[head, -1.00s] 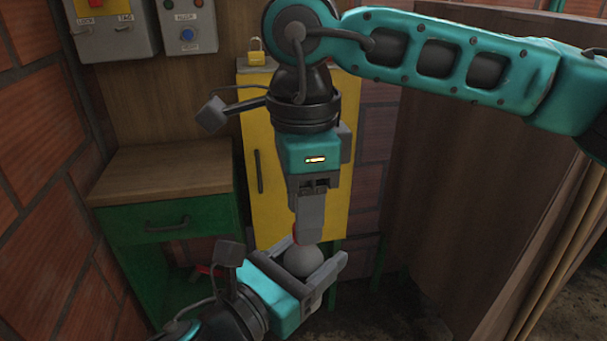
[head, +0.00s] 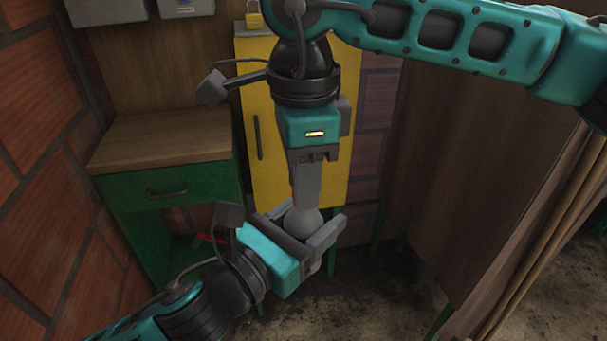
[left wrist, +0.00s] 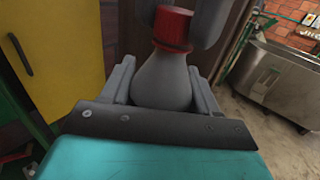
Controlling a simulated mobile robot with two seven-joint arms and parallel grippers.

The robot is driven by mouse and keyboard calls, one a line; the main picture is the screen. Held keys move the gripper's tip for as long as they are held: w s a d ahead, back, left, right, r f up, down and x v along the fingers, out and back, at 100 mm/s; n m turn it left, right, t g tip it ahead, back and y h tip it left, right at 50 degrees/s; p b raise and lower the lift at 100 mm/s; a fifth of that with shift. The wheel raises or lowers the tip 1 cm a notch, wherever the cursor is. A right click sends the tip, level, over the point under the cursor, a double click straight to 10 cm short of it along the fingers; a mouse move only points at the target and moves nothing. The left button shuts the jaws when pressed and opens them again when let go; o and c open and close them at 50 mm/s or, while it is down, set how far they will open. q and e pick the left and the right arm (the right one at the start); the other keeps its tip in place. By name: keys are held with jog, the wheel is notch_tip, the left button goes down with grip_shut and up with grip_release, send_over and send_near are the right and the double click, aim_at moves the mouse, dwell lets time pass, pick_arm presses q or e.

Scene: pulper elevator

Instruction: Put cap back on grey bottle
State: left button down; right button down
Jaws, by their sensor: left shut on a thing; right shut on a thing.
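The grey bottle (head: 303,222) stands upright between the fingers of my left gripper (head: 312,232), which is shut on it. In the left wrist view the bottle (left wrist: 162,82) shows its shoulder, with the red cap (left wrist: 173,27) at its neck. The cap looks in line with the bottle, but I cannot tell whether it is fully seated. My right gripper (head: 306,204) points down from above and is shut on the cap. Its fingers hide the cap in the head view. One grey right finger (left wrist: 208,22) shows beside the cap in the left wrist view.
A yellow cabinet (head: 263,115) with a padlock (head: 254,16) on top stands behind the grippers. A wooden-topped green desk (head: 165,140) is at the left by a brick wall (head: 45,150). A brown wooden panel (head: 470,150) stands close at the right.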

jog(key=c, duration=0.8)
grip_release()
notch_tip(320, 180, up, 12)
dwell(0.5)
